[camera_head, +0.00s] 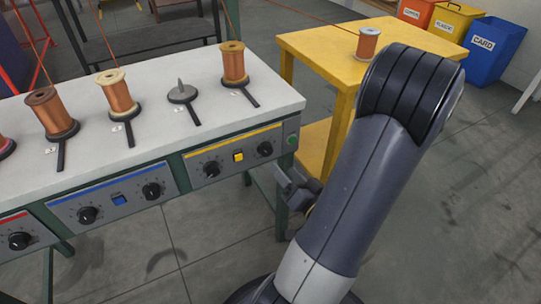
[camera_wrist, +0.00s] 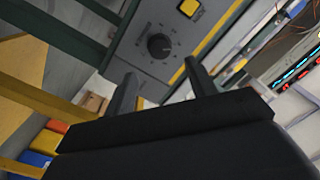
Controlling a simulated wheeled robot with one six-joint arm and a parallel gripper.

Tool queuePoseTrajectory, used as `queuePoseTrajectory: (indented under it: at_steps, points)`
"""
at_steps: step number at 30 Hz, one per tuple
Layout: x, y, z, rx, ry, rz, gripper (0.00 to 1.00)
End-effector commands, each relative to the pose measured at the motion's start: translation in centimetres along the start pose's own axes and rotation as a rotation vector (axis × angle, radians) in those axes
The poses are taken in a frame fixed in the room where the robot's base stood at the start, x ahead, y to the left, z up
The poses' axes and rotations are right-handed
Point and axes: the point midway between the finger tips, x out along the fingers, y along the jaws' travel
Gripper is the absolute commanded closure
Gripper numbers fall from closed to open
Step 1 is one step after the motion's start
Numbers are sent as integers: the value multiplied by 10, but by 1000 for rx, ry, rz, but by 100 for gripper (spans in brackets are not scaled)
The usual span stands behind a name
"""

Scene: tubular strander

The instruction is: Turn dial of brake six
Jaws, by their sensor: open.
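A grey panel with a yellow stripe (camera_head: 235,138) on the bench front carries two black dials with a yellow button (camera_head: 238,156) between them. The right-hand dial (camera_head: 265,149) is at the bench's right end; the other dial (camera_head: 211,169) is left of the button. No number can be read beside them. My gripper (camera_head: 297,185) is below and right of the right-hand dial, partly hidden by my arm. In the wrist view, one dial (camera_wrist: 158,45) shows ahead between and beyond my gripper's (camera_wrist: 163,80) two spread fingers. The fingers are apart from it, with nothing between them.
A blue-striped panel (camera_head: 118,200) and a red-striped panel (camera_head: 20,241) are further left. Copper spools with black levers stand on the bench top (camera_head: 190,80). A yellow table (camera_head: 320,45) stands close behind my arm.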

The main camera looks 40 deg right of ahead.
Motion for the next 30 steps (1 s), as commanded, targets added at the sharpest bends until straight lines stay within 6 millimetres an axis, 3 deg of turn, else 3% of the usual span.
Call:
queuePoseTrajectory:
  at_steps: [18,30]
  points:
    - [64,0,1,-3,-3,-4,47]
    - [78,0,0,0,0,-1,47]
